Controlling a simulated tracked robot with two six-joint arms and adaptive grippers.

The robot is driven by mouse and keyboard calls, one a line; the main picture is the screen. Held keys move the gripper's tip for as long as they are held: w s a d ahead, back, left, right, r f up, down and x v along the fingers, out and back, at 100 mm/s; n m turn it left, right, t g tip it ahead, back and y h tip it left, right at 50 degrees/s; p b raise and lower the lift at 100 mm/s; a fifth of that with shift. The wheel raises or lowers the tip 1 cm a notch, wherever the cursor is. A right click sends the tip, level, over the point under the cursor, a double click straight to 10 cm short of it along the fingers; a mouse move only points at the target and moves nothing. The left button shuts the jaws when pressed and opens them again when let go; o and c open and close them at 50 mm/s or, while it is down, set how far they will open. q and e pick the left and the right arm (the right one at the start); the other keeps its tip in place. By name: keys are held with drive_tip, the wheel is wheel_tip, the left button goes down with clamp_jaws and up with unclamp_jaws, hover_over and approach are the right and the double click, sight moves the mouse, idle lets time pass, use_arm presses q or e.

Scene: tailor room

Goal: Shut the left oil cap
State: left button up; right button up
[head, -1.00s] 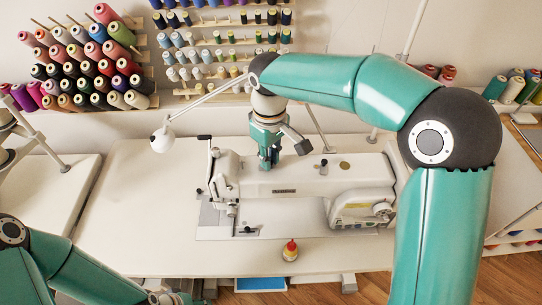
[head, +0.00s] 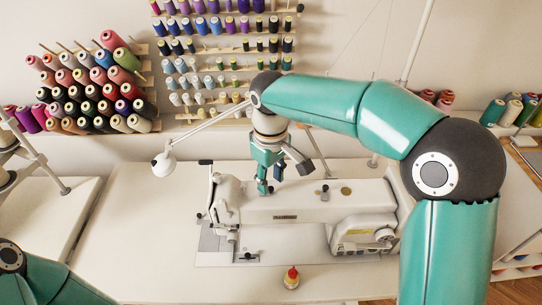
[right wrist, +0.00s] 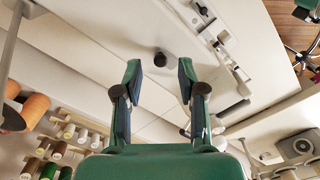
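The white sewing machine (head: 300,205) stands on the pale table in the head view. On its top a small dark cap-like piece (head: 325,188) stands up, with a brass disc (head: 347,191) to its right. My right gripper (head: 268,190) is over the top of the machine, left of that piece, pointing down. In the right wrist view its two fingers (right wrist: 160,75) are apart and empty. A dark round cap (right wrist: 163,59) shows in the gap between them; I cannot tell which cap it is. The gripper may hide part of the machine top. My left gripper is out of view.
A small bottle with a red top (head: 291,277) stands on the table in front of the machine. A thin lamp arm with a white head (head: 164,163) is left of the gripper. Thread spools (head: 95,85) hang on the back wall.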

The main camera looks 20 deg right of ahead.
sight(271, 187)
wheel_tip(271, 187, up, 10)
idle(0.4)
idle(0.3)
